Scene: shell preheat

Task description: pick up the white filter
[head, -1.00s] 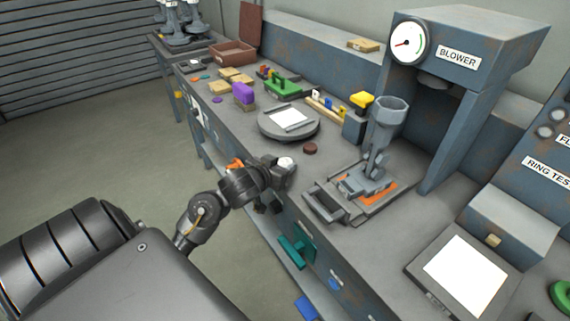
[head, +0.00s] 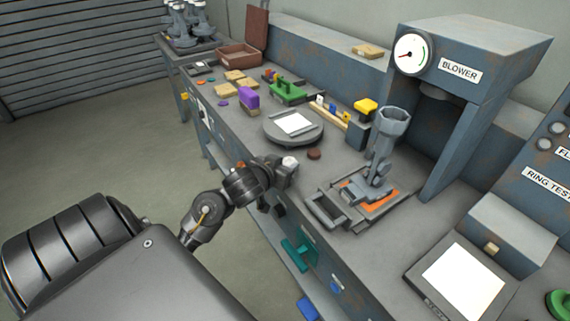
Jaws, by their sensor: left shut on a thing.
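My left gripper (head: 272,205) hangs at the front edge of the workbench, with dark fingers pointing down. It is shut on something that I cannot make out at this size. A flat white square (head: 295,123) lies on a round grey plate (head: 273,137) on the bench, behind and apart from the gripper. I cannot tell whether this square is the white filter. My right gripper is out of view.
A small brown disc (head: 314,154) lies near the round plate. A grey funnel-topped stand (head: 392,130) and a tray with orange parts are to the right, beside the blower (head: 475,50). A purple block (head: 249,99) and green item (head: 288,91) stand farther back.

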